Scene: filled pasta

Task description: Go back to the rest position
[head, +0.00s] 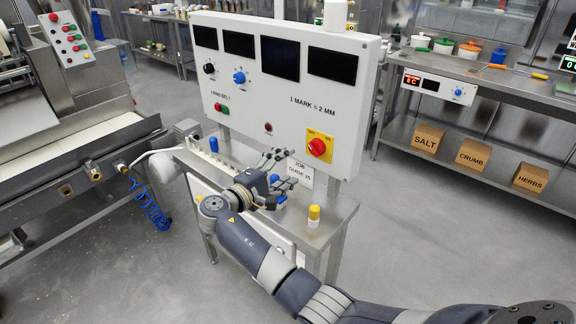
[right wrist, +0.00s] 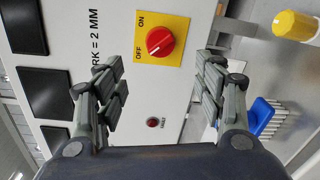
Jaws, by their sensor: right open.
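My right gripper (head: 277,172) is open and empty in front of the white control panel (head: 235,110). Its two fingers stand apart in the right wrist view (right wrist: 168,95), with the red ON/OFF knob (right wrist: 159,41) on its yellow plate showing between and beyond them. The same red knob (head: 317,147) is right of the gripper in the head view. No contact between fingers and panel can be made out. My left gripper is in neither view.
A steel stand (head: 338,212) below the panel bears a yellow-capped container (head: 314,212). A conveyor machine (head: 80,140) is at the left. A steel counter (head: 480,75) with pots stands at the right, boxes on its lower shelf. Grey floor (head: 440,220) is clear at the right.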

